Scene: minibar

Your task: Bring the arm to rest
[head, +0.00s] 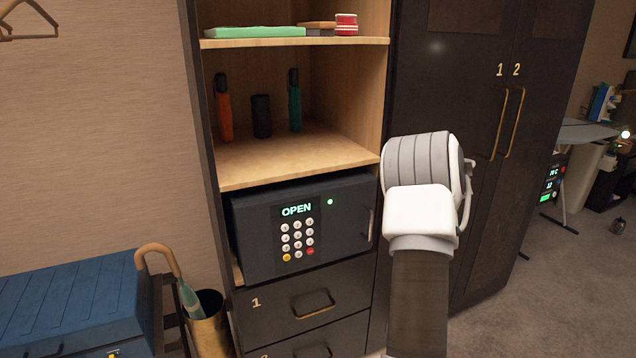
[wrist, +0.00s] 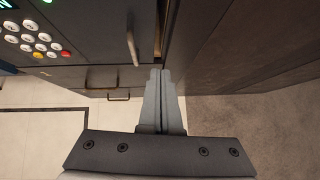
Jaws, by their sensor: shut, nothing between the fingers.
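My gripper (wrist: 160,78) shows in the wrist view with its two grey fingers together and nothing between them. Its fingertips point toward the cabinet front, near the vertical handle of the safe (wrist: 131,40). I cannot tell if they touch anything. In the head view my arm rises at the right of the safe (head: 342,250), in front of the dark wardrobe, and the gripper itself is hidden behind the arm. The safe's display reads OPEN with a green light beside it. Its door looks closed or nearly closed; a narrow light-coloured gap shows beside it in the wrist view.
The wardrobe (head: 440,75) stands at right. A blue case (head: 75,300) and a brass umbrella stand (head: 208,325) are at lower left. Carpet (head: 560,290) is clear at right.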

